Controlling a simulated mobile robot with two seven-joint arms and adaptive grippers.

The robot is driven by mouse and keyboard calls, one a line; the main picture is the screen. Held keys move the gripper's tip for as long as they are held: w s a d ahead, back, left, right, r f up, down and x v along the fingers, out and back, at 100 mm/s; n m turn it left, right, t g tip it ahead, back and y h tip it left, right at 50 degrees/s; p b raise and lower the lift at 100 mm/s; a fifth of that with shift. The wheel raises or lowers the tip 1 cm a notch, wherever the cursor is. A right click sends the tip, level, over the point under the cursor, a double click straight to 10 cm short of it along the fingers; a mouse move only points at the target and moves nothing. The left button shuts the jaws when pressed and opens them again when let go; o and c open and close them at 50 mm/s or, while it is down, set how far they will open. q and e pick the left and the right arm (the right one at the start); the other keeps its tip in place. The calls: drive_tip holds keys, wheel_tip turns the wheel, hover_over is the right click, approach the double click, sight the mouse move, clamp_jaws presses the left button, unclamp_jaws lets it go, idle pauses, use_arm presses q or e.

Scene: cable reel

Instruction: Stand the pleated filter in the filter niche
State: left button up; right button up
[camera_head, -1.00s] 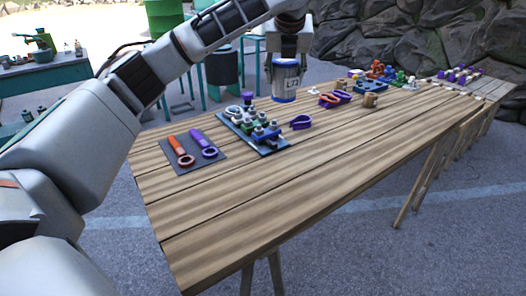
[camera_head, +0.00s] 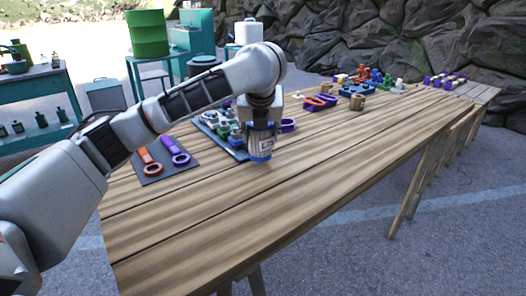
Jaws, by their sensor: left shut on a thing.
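The pleated filter (camera_head: 261,144) shows as a short grey-white cylinder with a small label and a blue band at its bottom end. It is upright in my left gripper (camera_head: 261,126), which comes down on it from above and is shut on its upper part. The filter is over the near side of the wooden table; I cannot tell whether its bottom touches the boards. I cannot make out the filter niche. My right gripper is not in view.
A dark tray of green, blue and grey parts (camera_head: 211,122) lies just behind the filter, partly hidden by my arm. A mat (camera_head: 187,174) holds an orange and a purple wrench. Purple parts (camera_head: 288,125) lie right of the gripper. The table's front boards (camera_head: 230,215) are clear.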

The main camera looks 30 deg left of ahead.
sight(260, 148)
use_arm(q)
wheel_tip(260, 148, down, 4)
drive_tip(key=shift+f+b, duration=0.2)
drive_tip(key=shift+b, duration=0.8)
drive_tip(key=shift+c, duration=0.6)
drive_tip(key=shift+r, duration=0.3)
drive_tip(key=o, duration=1.5)
drive_tip(key=shift+f, duration=0.15)
